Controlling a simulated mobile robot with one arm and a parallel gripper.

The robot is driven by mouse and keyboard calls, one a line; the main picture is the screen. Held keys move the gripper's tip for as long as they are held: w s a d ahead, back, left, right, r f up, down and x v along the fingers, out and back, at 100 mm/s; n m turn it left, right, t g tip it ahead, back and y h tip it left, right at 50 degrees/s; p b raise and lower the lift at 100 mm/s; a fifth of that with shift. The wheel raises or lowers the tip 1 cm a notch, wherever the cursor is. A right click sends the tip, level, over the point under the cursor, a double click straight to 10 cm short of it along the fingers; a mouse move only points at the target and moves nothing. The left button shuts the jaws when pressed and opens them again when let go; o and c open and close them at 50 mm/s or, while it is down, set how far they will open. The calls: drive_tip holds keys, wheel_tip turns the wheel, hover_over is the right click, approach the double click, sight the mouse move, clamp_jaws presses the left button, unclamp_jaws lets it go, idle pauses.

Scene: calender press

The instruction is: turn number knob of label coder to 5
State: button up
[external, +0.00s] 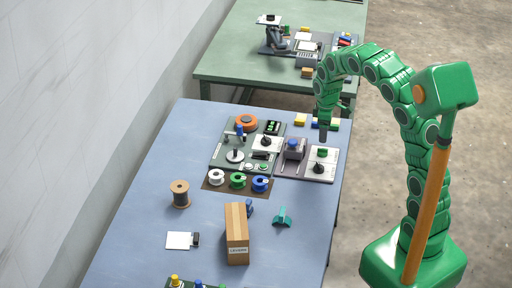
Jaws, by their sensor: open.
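A grey panel with dials and blocks (286,171) lies on the right part of the blue table. Its white plate carries a black knob (319,168) and a green round part (322,152) behind it. A second black knob (266,141) sits on a white plate of the darker panel to the left. I cannot tell which knob is the label coder's number knob, and no digits are readable. My gripper (323,132) hangs pointing down just above and behind the green part, apart from the black knob. It is open, with nothing visible in it.
The blue table (140,215) also holds an orange ring (246,122), several coloured spools (238,180), a brown spool (180,193), a cardboard box (237,236) and a teal piece (282,217). A green table (225,65) stands behind. The blue table's left side is mostly clear.

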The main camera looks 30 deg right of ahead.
sight(323, 149)
drive_tip(key=shift+f, duration=3.95)
drive_tip(key=shift+c, duration=0.2)
drive_tip(key=c, duration=1)
